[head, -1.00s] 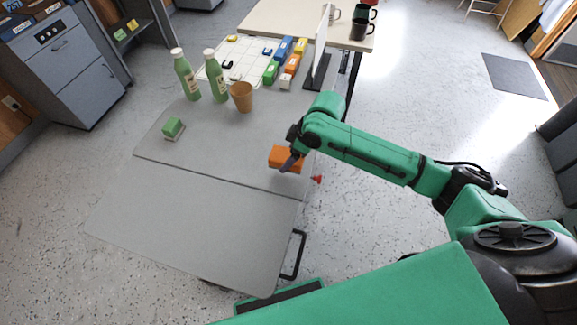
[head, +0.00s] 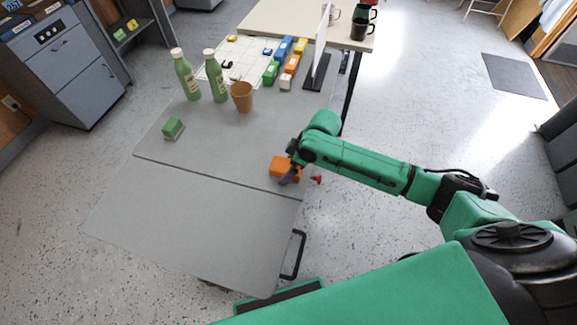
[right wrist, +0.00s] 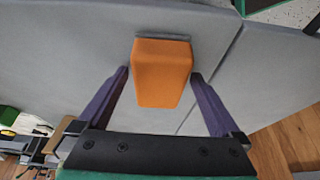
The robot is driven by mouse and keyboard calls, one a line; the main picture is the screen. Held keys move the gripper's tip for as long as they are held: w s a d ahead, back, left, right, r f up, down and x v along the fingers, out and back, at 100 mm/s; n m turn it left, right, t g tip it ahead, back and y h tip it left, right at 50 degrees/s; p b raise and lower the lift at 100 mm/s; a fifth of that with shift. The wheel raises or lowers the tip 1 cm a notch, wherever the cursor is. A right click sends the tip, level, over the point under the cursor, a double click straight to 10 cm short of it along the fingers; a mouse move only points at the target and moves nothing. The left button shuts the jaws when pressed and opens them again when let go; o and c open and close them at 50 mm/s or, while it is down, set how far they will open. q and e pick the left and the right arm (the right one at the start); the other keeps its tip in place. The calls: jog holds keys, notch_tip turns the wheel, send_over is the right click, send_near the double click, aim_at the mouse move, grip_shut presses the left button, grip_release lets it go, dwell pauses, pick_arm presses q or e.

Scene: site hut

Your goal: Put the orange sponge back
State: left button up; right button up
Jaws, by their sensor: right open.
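The orange sponge (head: 281,166) is at the right edge of the grey folding table, near the seam between its two panels. In the right wrist view the sponge (right wrist: 162,72) is a block with a thin grey layer along its far edge. My right gripper (head: 288,176) is at the sponge. In the right wrist view its two purple fingers (right wrist: 161,76) are spread on either side of the sponge, with a gap visible on each side. The sponge appears to rest on the table; its underside is hidden. My left gripper is out of view.
A green sponge (head: 173,127), two green bottles (head: 187,77) and a tan cup (head: 242,97) stand on the grey table (head: 190,215). Behind are a white grid board with coloured blocks (head: 271,72) and an upright white panel (head: 321,45). The front panel is clear.

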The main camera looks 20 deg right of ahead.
jog(key=v, duration=1.2)
jog(key=s+a+f+m+t, duration=0.1)
jog(key=s+a+f, duration=0.2)
jog(key=a, duration=0.2)
jog(key=s+d+f+m+h, duration=0.4)
jog(key=s+d+m, duration=0.5)
jog(key=s+d, duration=0.3)
notch_tip(320, 180, down, 22)
jog(key=s+g, duration=0.1)
jog(key=s+d+f+n+g, duration=0.1)
jog(key=s+d+f, duration=0.1)
jog(key=s+f, duration=1.4)
jog(key=shift+s+d, duration=0.2)
jog(key=shift+s, duration=0.7)
